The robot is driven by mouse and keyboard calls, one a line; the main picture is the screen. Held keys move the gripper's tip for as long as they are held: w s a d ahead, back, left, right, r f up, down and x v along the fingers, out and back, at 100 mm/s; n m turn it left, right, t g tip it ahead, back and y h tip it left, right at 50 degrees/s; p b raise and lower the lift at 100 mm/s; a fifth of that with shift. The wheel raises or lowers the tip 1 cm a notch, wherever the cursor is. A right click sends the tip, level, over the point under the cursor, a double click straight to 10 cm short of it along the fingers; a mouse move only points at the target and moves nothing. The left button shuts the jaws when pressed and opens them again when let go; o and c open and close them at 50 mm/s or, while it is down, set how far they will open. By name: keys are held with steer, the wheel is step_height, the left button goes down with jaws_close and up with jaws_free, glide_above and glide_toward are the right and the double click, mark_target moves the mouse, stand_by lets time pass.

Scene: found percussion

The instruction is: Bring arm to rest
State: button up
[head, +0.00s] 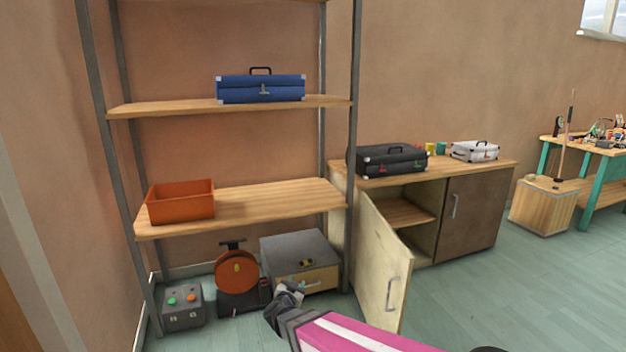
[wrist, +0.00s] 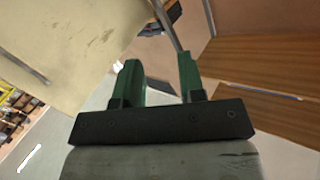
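My arm reaches in from the bottom of the head view, with a pink and white link. My gripper (head: 286,293) is in front of the low grey box with a wooden drawer front, near the shelf's lower right. In the wrist view my gripper (wrist: 160,82) shows two green fingers standing well apart, with nothing between them. The pale open cabinet door (head: 378,262) stands close to the right of the gripper in the head view. A pale panel (wrist: 75,35) fills the upper left of the wrist view.
A metal-framed shelf (head: 270,205) holds an orange bin (head: 180,203) and a blue case (head: 261,89). Below are a grey button box (head: 184,307), an orange round machine (head: 237,272) and the grey drawer box (head: 300,247). The cabinet (head: 470,212) bears black and white cases.

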steer(key=w+d+r+n+g+y, duration=0.1)
steer(key=w+r+n+g+y, duration=0.15)
steer(key=n+y, duration=0.35)
steer(key=s+d+g, duration=0.4)
steer(key=s+d, duration=0.1)
steer(key=d, duration=0.3)
steer(key=s+d+f+g, duration=0.1)
steer(key=s+d+g, duration=0.3)
steer(key=d, duration=0.4)
steer(key=s+d+g+h, duration=0.1)
steer(key=s+d+g, duration=0.4)
steer(key=d, duration=0.3)
steer(key=shift+s+d+f+n+g, duration=0.15)
steer(key=shift+s+f+n+g, duration=0.15)
steer(key=shift+f+n+g, duration=0.1)
